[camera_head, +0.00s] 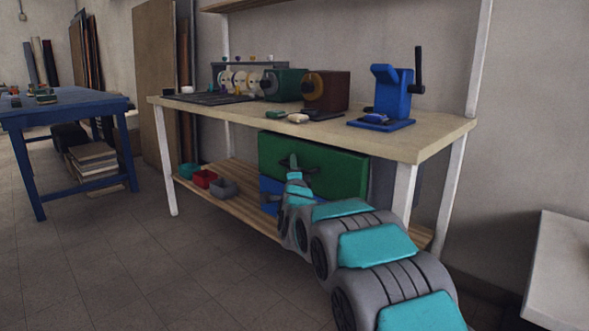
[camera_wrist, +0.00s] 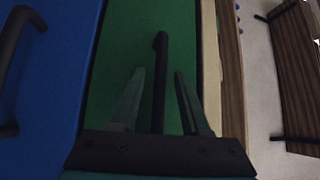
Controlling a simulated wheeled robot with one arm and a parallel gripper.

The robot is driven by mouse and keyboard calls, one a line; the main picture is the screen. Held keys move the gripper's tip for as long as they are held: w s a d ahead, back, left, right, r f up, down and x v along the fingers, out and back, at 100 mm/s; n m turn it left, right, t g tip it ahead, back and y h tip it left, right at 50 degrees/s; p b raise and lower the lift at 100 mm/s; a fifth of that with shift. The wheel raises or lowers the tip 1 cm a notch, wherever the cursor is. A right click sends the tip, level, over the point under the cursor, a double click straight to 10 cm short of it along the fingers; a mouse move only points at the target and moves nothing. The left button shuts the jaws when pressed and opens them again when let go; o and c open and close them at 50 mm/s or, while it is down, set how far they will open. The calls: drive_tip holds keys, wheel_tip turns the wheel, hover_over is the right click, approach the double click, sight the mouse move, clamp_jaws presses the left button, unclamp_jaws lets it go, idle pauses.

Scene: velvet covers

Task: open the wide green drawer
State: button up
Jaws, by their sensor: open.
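The wide green drawer (camera_head: 335,172) has a plain green front under the workbench top, and it looks shut. Its dark bar handle (camera_wrist: 160,60) shows in the wrist view against the green front (camera_wrist: 110,65). My gripper (camera_wrist: 160,73) is open, with one finger on each side of the handle. The handle runs lengthwise between the fingers, and I see no finger touching it. How deep the handle sits between them I cannot tell. In the head view my gripper (camera_head: 293,162) is in front of the drawer's left part, and my arm hides some of the lower front.
A blue drawer (camera_wrist: 45,80) with its own dark handle (camera_wrist: 12,50) lies directly below the green one. The bench top (camera_head: 430,140) overhangs both. Small bins (camera_head: 205,178) stand on the lower shelf to the left. The floor (camera_head: 130,270) in front is clear.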

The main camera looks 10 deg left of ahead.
drive_tip(key=shift+c, duration=0.4)
clamp_jaws()
drive_tip(key=shift+f, duration=0.1)
idle(0.8)
